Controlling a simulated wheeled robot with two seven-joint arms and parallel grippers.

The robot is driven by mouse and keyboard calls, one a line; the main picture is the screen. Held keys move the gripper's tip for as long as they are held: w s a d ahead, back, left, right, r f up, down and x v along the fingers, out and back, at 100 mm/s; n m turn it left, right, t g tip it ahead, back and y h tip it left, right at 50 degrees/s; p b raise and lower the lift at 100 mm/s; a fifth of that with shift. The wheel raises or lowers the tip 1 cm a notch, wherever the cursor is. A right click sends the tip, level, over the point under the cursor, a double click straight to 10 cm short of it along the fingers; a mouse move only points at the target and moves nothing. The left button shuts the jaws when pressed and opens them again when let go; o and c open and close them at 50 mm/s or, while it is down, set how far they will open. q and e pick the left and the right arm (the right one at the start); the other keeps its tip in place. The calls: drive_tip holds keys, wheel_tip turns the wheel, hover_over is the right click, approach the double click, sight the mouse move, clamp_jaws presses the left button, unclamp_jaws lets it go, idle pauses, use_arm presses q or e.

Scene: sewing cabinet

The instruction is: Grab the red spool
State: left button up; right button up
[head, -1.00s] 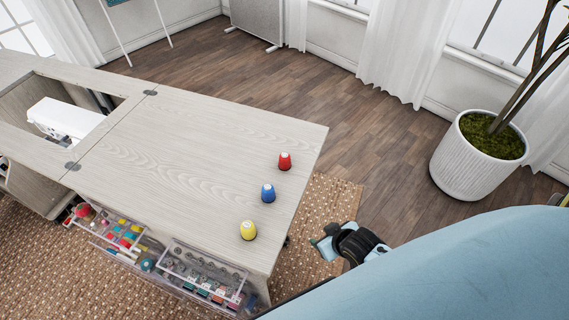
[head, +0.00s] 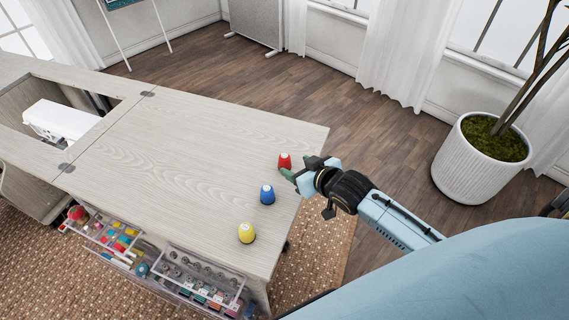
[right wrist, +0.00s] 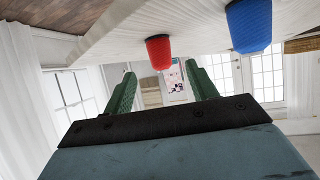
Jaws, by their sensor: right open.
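The red spool (head: 284,161) stands upright near the right edge of the cabinet top, the farthest of three spools in a row. My right gripper (head: 286,173) is open at the table edge, close to the red spool on its near right side. In the right wrist view, the red spool (right wrist: 159,52) shows ahead, roughly between the tips of the two green fingers (right wrist: 160,84) and apart from them. The wrist picture is upside down. My left gripper is not in view.
A blue spool (head: 267,195) stands close to the right gripper, and a yellow spool (head: 247,233) stands nearer the front. The cabinet top (head: 190,150) is bare to the left. A sewing machine (head: 52,121) sits in the opening at far left. A potted plant (head: 480,158) stands at right.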

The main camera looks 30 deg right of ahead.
sight(288, 162)
drive_tip(key=shift+x, duration=0.95)
drive_tip(key=b+x, duration=0.1)
drive_tip(key=x, duration=0.3)
drive_tip(key=shift+w+a+b, duration=0.1)
drive_tip(key=shift+w+b, duration=0.25)
drive_tip(key=shift+w, duration=0.05)
drive_tip(key=shift+w+f, duration=0.15)
drive_tip(key=shift+w, duration=0.05)
drive_tip(key=c, duration=0.8)
drive_tip(key=shift+c, duration=1)
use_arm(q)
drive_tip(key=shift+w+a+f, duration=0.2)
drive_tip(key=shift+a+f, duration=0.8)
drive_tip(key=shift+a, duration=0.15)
use_arm(e)
drive_tip(key=shift+c, duration=0.2)
